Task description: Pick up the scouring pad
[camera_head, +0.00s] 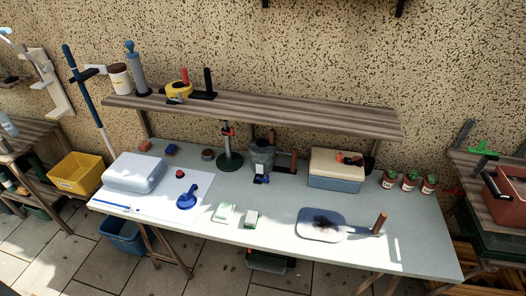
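A small block with a pale top and a darker green side (251,218) lies near the front edge of the pale worktable (280,225). It looks like a scouring pad. A flat pale green piece (225,212) lies just left of it, apart from it, and may also be a pad. I cannot tell for sure which of the two is the scouring pad. Neither of my grippers is in view.
A grey-white bin (135,173) and a blue tool (188,197) are at left. A tray with dark bits (320,223) is at right. A cooler-like box (336,170) and red pots (409,180) stand behind. A wooden shelf (250,108) overhangs the back.

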